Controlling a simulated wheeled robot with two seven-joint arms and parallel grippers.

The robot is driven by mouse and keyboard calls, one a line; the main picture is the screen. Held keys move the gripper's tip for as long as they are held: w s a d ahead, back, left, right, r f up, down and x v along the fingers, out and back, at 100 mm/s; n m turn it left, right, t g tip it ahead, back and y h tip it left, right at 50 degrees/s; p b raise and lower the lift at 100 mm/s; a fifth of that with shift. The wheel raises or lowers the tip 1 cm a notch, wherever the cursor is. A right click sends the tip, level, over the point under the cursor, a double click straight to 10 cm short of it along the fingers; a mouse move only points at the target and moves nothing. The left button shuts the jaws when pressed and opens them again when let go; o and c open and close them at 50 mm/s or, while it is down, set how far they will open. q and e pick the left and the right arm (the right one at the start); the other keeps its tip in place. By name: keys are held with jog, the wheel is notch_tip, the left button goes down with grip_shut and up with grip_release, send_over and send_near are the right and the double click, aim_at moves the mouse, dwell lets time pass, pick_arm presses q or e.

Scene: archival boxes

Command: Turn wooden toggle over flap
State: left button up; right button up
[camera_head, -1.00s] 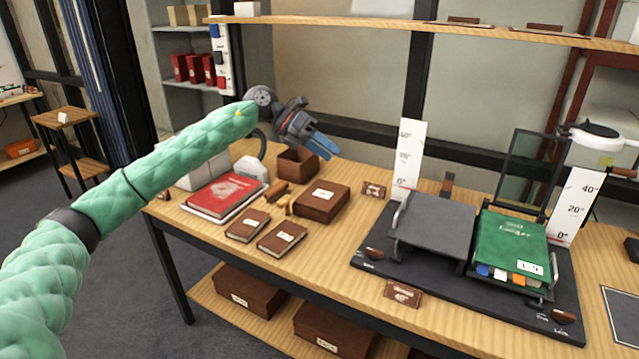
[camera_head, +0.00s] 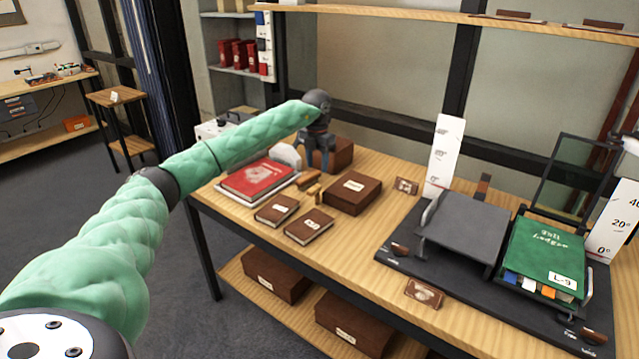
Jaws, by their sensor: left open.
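A closed brown box with a white label (camera_head: 353,192) lies nearer, to the right. Small wooden pieces (camera_head: 309,180) lie on the table just below the fingers, apart from them as far as I can tell. I cannot make out which piece is the toggle, or a flap. My right gripper is out of view.
A red book (camera_head: 258,180) and two small brown boxes (camera_head: 277,209) (camera_head: 309,225) lie at the left. A grey cradle (camera_head: 463,228) and a green book (camera_head: 546,255) stand on a dark board at the right. The wooden table's (camera_head: 362,250) front middle is clear.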

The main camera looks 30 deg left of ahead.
aim_at(317, 186)
pick_arm(q)
notch_tip(317, 186, down, 7)
jog(key=shift+r+p, duration=0.2)
jog(key=shift+p, duration=0.7)
jog(key=shift+f, duration=0.65)
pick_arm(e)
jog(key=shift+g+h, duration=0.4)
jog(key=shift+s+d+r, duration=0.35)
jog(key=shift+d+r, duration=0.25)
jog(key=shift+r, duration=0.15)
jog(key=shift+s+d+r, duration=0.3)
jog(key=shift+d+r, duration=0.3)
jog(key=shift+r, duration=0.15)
pick_arm(q)
grip_shut()
